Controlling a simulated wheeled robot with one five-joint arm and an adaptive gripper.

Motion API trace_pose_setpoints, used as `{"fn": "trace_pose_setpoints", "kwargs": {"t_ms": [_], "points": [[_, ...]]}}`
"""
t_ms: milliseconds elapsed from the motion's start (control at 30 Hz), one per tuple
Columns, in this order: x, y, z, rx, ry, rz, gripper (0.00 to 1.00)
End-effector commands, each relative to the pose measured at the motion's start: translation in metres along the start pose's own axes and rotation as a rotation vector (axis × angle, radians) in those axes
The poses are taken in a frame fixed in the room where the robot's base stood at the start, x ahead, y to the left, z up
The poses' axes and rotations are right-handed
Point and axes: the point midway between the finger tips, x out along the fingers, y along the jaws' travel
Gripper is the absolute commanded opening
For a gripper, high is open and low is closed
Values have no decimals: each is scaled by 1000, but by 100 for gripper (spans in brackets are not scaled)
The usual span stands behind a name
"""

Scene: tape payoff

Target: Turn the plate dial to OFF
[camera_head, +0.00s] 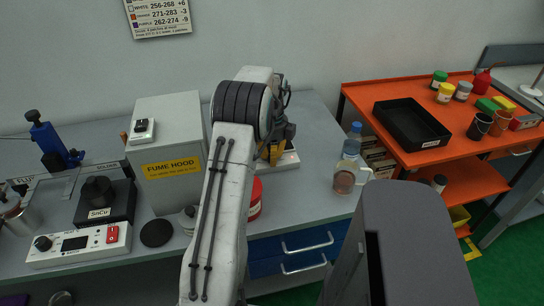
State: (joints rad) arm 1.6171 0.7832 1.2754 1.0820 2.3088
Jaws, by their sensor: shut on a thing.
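My gripper (272,152) reaches down behind my forearm to a white plate unit (291,161) on the grey bench. Its fingers look yellow-tipped and are shut at the unit's front part. What they grip is hidden by my arm and the fingers; by its place it appears to be the plate dial. The dial's pointer and any OFF mark cannot be seen.
A fume hood box (170,150) stands left of my arm. A solder pot (100,202) and a controller with a black knob (80,243) stand further left. A red container (254,198) is beside my forearm. A clear jug (346,177) stands right; beyond is an orange cart (450,152).

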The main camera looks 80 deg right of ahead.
Motion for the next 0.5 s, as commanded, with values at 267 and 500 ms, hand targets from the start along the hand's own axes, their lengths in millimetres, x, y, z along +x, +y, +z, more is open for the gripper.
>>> {"fn": "trace_pose_setpoints", "kwargs": {"t_ms": [267, 500], "points": [[0, 0, 0, -221, 1, 2, 0], [1, 0, 0, -382, 1, 2, 0]]}}
